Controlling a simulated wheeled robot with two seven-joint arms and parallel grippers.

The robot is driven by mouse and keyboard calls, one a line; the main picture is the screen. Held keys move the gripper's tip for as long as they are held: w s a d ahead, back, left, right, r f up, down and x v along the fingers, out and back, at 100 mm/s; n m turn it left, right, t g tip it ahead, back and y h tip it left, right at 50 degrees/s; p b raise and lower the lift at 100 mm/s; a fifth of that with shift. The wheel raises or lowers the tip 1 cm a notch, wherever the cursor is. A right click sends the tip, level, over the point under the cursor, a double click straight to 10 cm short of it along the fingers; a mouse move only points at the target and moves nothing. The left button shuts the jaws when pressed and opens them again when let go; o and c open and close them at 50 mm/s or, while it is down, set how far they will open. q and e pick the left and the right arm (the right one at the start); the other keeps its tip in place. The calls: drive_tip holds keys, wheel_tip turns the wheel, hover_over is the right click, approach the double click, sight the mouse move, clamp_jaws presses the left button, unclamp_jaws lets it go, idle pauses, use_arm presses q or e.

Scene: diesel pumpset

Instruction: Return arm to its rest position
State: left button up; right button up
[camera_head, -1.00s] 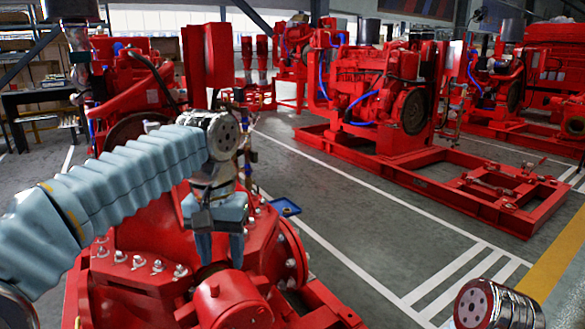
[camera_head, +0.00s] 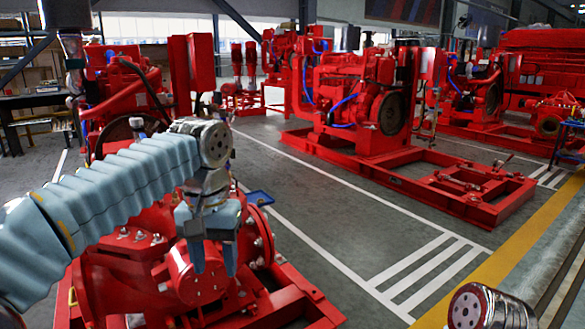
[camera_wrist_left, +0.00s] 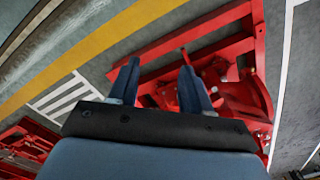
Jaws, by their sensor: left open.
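My left arm in its pale blue sleeve comes in from the left of the head view. Its gripper (camera_head: 214,262) points down with two blue fingers apart and nothing between them. It hangs in front of the near red pump (camera_head: 200,275); I cannot tell the exact gap. In the left wrist view the open fingers (camera_wrist_left: 159,68) show with the red pump and frame (camera_wrist_left: 225,85) beyond them. A metal-capped joint (camera_head: 490,308), apparently of my right arm, shows at the bottom right of the head view. My right gripper is out of view.
A red diesel pumpset (camera_head: 360,95) on a red skid stands across the aisle, with more red machines behind it. A small blue tray (camera_head: 259,197) is beyond the near pump. Grey floor with white stripes (camera_head: 430,270) and a yellow line is clear at right.

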use_arm(q)
drive_tip(key=w+d+f+h, duration=0.1)
drive_tip(key=w+d+f, duration=0.1)
drive_tip(key=f, duration=1.3)
drive_tip(key=w+d+f+h, duration=0.1)
drive_tip(key=w+d+f, duration=0.1)
drive_tip(key=f, duration=1.3)
drive_tip(key=s+a+f+n+h, duration=0.1)
drive_tip(key=s+f+n+h, duration=0.1)
drive_tip(key=s+f, duration=1.6)
wheel_tip(320, 180, down, 5)
drive_tip(key=shift+s+a+r+n+t, duration=0.1)
drive_tip(key=shift+s+a+n+t, duration=0.2)
drive_tip(key=shift+s, duration=0.1)
